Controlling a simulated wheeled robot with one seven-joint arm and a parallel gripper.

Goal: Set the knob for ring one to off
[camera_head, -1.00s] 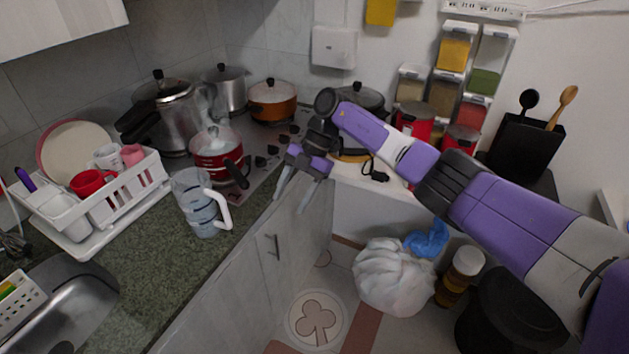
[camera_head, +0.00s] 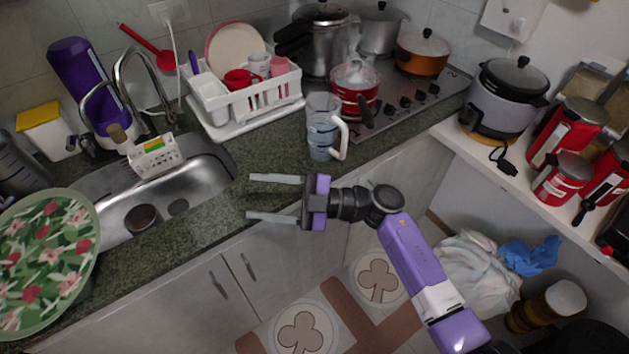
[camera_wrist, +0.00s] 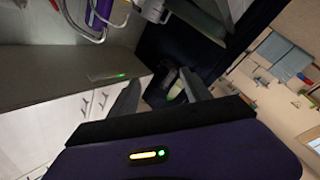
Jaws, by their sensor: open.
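The stove's steel hob (camera_head: 440,88) is at the back right of the counter in the head view, with several small dark knobs (camera_head: 405,103) along its front part. I cannot tell which knob is for ring one or how any knob is set. My gripper (camera_head: 262,197) is open and empty, its two fingers pointing left over the counter's front edge, well to the left of the knobs. In the wrist view my gripper (camera_wrist: 160,90) also shows with its fingers apart and nothing between them; no knobs can be made out there.
A red pot (camera_head: 352,100), an orange pot (camera_head: 422,66) and steel pots are on or beside the hob. A clear pitcher (camera_head: 322,128) stands on the counter left of the knobs. A white dish rack (camera_head: 255,125) and a sink (camera_head: 185,190) lie further left.

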